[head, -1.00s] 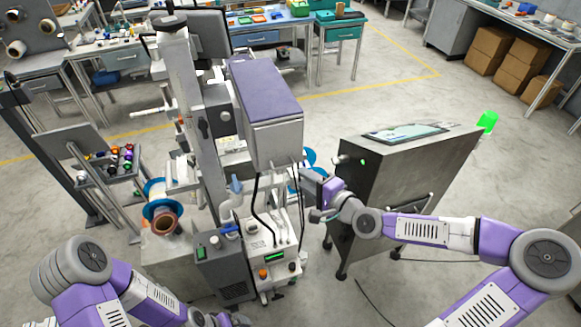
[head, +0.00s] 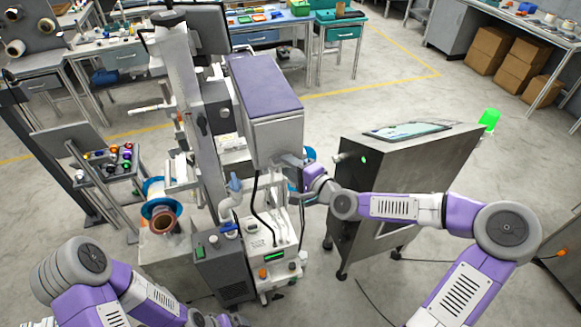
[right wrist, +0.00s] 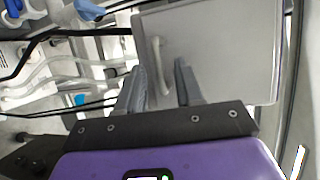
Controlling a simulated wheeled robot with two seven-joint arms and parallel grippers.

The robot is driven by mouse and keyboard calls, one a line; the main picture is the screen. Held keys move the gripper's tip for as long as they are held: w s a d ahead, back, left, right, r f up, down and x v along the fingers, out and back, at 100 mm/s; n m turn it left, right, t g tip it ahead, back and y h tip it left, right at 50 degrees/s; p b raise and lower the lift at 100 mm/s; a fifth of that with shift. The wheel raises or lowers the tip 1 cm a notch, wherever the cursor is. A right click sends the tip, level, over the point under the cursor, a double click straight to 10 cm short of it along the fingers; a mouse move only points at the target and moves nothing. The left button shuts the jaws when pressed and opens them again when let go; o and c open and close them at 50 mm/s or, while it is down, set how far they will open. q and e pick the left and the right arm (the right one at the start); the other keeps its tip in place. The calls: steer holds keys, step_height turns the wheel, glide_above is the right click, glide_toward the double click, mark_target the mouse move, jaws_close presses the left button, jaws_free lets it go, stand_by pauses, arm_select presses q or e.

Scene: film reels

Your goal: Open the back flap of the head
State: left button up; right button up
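The head (head: 265,110) is a grey box with a purple top on the machine column in the head view. In the right wrist view its flap (right wrist: 230,45) is a flat light-grey panel with a pale bar handle (right wrist: 160,66) near its left edge. My right gripper (head: 290,166) is at the lower right corner of the head. In the right wrist view the right gripper (right wrist: 160,84) is open, with one finger on each side of the handle; contact cannot be told. My left gripper (head: 215,320) is only partly in view at the bottom edge, and its fingers are unclear.
A dark metal cabinet (head: 400,185) on casters stands right of the head. Below the head is a white unit (head: 270,240) with black cables and clear tubes. A blue-rimmed reel (head: 160,195) is at the left. Open floor lies behind the cabinet.

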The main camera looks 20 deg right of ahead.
jaws_close()
stand_by(1.3)
